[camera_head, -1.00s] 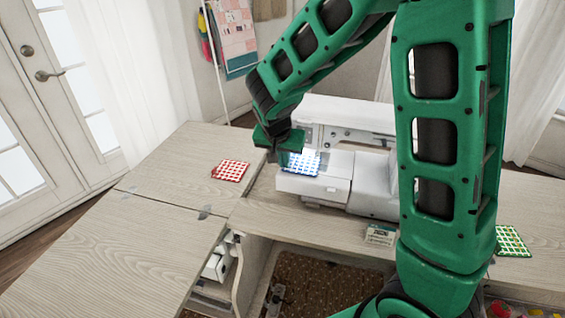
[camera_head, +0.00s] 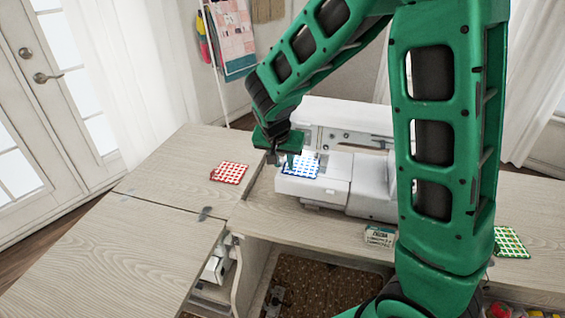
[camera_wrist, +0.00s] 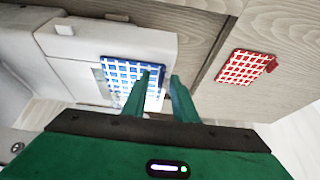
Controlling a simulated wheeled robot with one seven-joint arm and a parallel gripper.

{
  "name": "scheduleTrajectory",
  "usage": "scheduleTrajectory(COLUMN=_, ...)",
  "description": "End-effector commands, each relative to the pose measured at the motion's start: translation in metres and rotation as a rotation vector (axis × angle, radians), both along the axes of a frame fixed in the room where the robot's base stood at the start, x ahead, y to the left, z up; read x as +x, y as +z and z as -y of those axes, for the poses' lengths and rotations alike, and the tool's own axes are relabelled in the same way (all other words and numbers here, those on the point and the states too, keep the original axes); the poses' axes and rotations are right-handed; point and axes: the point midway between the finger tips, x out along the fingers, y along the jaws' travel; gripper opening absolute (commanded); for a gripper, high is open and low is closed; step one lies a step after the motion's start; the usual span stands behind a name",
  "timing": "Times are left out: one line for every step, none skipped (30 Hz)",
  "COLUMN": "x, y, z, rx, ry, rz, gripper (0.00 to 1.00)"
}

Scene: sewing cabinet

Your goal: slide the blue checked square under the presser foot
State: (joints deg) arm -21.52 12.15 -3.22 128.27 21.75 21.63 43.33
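The blue checked square (camera_head: 301,166) lies on the light flat bed of the white sewing machine (camera_head: 345,116), near its left end. It also shows in the wrist view (camera_wrist: 128,75). My gripper (camera_head: 283,158) is at the square's left edge in the head view. In the wrist view my gripper (camera_wrist: 161,85) has its two fingers apart, one overlapping the square and the other beside its edge. Whether a finger touches the square I cannot tell. The presser foot cannot be made out clearly.
A red checked square (camera_head: 230,173) lies on the cabinet top left of the machine. A green checked square (camera_head: 510,242) and a small labelled box (camera_head: 380,236) lie at the right and front. My arm hides the machine's right part. The left leaf (camera_head: 120,250) is clear.

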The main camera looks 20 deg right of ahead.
Motion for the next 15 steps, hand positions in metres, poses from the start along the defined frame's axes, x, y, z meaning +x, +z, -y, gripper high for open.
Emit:
scheduleTrajectory(x=0.0, y=0.002, z=-0.001, rx=0.0, ry=0.0, rz=0.001, gripper=0.26)
scheduleTrajectory(x=-0.001, y=0.004, z=-0.001, rx=0.0, ry=0.0, rz=0.001, gripper=0.26)
scheduleTrajectory(x=-0.002, y=0.007, z=-0.002, rx=0.001, ry=0.001, rz=0.002, gripper=0.26)
scheduleTrajectory(x=-0.003, y=0.01, z=-0.003, rx=0.001, ry=0.001, rz=0.003, gripper=0.26)
scheduleTrajectory(x=-0.004, y=0.014, z=-0.004, rx=0.001, ry=0.001, rz=0.003, gripper=0.26)
scheduleTrajectory(x=-0.007, y=0.02, z=-0.006, rx=0.001, ry=0.003, rz=0.003, gripper=0.26)
scheduleTrajectory(x=-0.008, y=0.024, z=-0.008, rx=0.002, ry=0.003, rz=0.004, gripper=0.26)
scheduleTrajectory(x=-0.01, y=0.029, z=-0.009, rx=0.002, ry=0.003, rz=0.004, gripper=0.26)
scheduleTrajectory(x=-0.013, y=0.037, z=-0.011, rx=0.002, ry=0.003, rz=0.004, gripper=0.26)
scheduleTrajectory(x=-0.015, y=0.042, z=-0.012, rx=0.002, ry=0.003, rz=0.005, gripper=0.26)
scheduleTrajectory(x=-0.017, y=0.047, z=-0.013, rx=0.002, ry=0.002, rz=0.004, gripper=0.26)
scheduleTrajectory(x=-0.02, y=0.054, z=-0.015, rx=0.002, ry=0.002, rz=0.004, gripper=0.26)
scheduleTrajectory(x=-0.022, y=0.059, z=-0.017, rx=0.002, ry=0.003, rz=0.003, gripper=0.26)
scheduleTrajectory(x=-0.024, y=0.063, z=-0.018, rx=0.001, ry=0.003, rz=0.003, gripper=0.26)
scheduleTrajectory(x=-0.026, y=0.07, z=-0.02, rx=0.002, ry=0.002, rz=0.004, gripper=0.26)
